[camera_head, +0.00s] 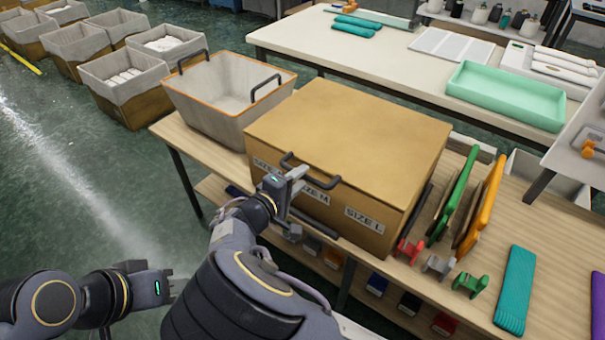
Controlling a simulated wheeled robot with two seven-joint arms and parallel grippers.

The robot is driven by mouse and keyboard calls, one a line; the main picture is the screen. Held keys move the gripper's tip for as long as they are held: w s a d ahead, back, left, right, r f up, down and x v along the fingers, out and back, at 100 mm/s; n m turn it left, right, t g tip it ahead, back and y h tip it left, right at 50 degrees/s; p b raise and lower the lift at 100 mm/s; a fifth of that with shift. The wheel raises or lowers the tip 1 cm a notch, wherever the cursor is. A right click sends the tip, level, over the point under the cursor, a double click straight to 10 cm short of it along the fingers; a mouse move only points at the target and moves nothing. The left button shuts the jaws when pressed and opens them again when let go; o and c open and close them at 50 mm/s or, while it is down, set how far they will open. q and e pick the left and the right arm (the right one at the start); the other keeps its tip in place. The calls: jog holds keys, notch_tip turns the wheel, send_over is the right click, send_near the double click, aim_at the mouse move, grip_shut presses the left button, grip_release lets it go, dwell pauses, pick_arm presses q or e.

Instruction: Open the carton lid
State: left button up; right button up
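The carton (400,215) is a large brown box on the wooden table, with its lid (350,130) lying flat and closed on top. A dark handle (312,171) is fixed at the lid's front edge. The front face carries white size labels, with "SIZE L" (365,219) readable and the others partly covered. My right gripper (297,180) is at the carton's front, by the left part of the handle. Its fingers overlap the handle in the picture, and whether they grip it is unclear. My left gripper (170,286) is low at the left, away from the carton, its fingers small and unclear.
A grey bin (215,105) with dark handles stands close left of the carton. Green and orange panels (480,205) and small coloured clamps (470,284) stand right of it. A teal knit piece (515,290) lies farther right. A white table (400,65) stands behind.

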jog(key=shift+x, duration=1.2)
grip_shut()
